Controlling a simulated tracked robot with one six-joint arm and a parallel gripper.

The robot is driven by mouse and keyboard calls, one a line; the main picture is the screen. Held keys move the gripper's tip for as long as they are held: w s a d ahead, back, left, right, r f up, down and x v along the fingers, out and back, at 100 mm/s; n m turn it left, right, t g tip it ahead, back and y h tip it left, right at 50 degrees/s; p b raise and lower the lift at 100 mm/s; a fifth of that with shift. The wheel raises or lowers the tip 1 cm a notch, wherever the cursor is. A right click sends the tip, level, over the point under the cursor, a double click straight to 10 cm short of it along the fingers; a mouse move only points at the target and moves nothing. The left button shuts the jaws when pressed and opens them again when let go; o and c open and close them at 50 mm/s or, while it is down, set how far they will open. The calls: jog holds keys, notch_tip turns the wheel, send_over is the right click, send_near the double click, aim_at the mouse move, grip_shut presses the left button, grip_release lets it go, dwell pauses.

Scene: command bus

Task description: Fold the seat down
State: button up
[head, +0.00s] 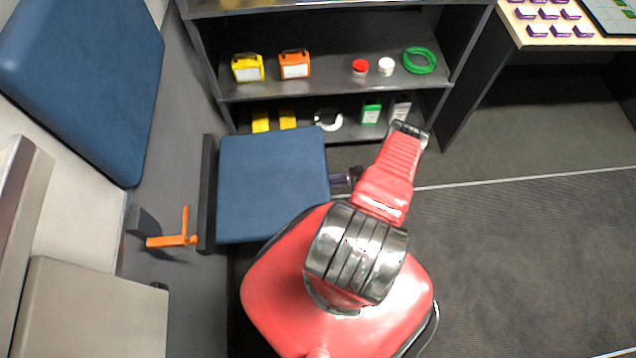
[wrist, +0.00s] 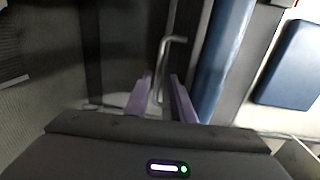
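The blue seat pad (head: 272,185) juts out from a dark upright bracket (head: 209,195) at the left and shows its broad face; its exact tilt is hard to tell. In the wrist view the seat (wrist: 226,60) is seen nearly edge-on, right of the fingers. My gripper (head: 343,180) is beside the seat's right edge, partly hidden by my red arm. In the wrist view my gripper (wrist: 160,92) has its purple fingers apart. A grey bent rod (wrist: 163,62) shows between and beyond them; contact cannot be told. An orange lever (head: 183,232) sits left of the seat.
A blue backrest (head: 90,80) is on the left wall. A dark shelf (head: 330,85) with boxes, jars and a green coil stands behind the seat. A desk (head: 560,45) is at the upper right. The floor (head: 520,250) at right is clear.

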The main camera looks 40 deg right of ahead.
jog(key=v, duration=0.9)
jog(key=shift+s, duration=0.15)
dwell(0.4)
